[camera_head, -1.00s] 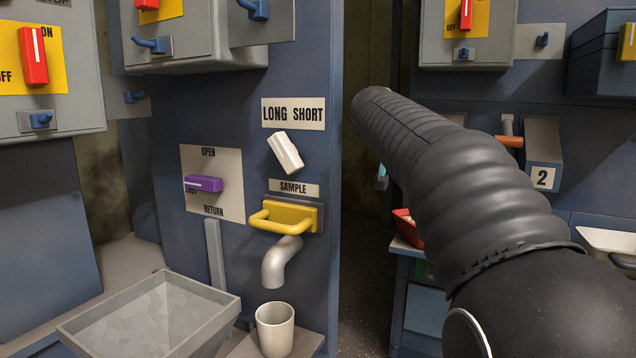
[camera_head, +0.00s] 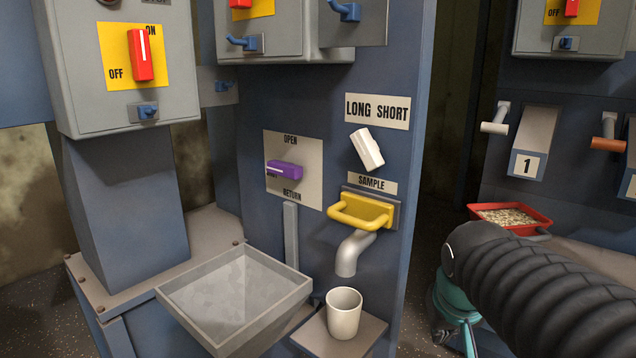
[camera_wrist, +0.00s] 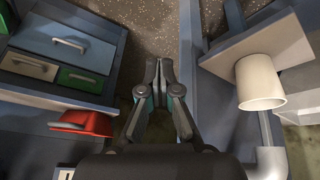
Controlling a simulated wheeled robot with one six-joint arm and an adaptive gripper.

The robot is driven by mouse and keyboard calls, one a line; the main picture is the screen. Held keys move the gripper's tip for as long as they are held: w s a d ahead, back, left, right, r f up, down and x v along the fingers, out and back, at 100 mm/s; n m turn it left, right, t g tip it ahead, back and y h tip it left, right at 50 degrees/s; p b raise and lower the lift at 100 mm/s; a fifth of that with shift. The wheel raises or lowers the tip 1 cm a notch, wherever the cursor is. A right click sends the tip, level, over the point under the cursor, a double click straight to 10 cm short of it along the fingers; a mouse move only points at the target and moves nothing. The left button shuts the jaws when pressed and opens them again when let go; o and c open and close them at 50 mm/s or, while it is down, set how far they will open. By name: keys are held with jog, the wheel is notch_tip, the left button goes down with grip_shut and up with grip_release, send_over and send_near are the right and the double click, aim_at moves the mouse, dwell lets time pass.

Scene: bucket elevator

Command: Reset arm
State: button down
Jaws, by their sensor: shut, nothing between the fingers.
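My arm shows as a black ribbed sleeve at the lower right of the head view, reaching in from the right edge. My gripper (camera_wrist: 159,70) shows in the wrist view, its two fingertips together with nothing between them. It hangs over the gap between the drawer cabinet and the post with the cup. In the head view I cannot make out the fingers clearly; teal parts show below the end of the sleeve. My gripper touches nothing that I can see.
A white cup (camera_head: 343,313) stands under the sample spout (camera_head: 353,252), beside a grey hopper (camera_head: 235,300). A red tray of grain (camera_head: 510,217) lies at the right. In the wrist view, a drawer cabinet (camera_wrist: 68,45) is left of my gripper. Dark floor shows between.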

jog(key=s+a+r+p, duration=0.1)
jog(key=s+a+p, duration=0.1)
jog(key=s, duration=0.3)
jog(key=s+a+r+y+p, duration=0.1)
jog(key=s+a+p, duration=0.1)
jog(key=s, duration=0.3)
jog(key=shift+r+t+p, duration=0.25)
jog(key=shift+t+p, duration=0.05)
jog(key=shift+t, duration=0.1)
jog(key=shift+s, duration=0.1)
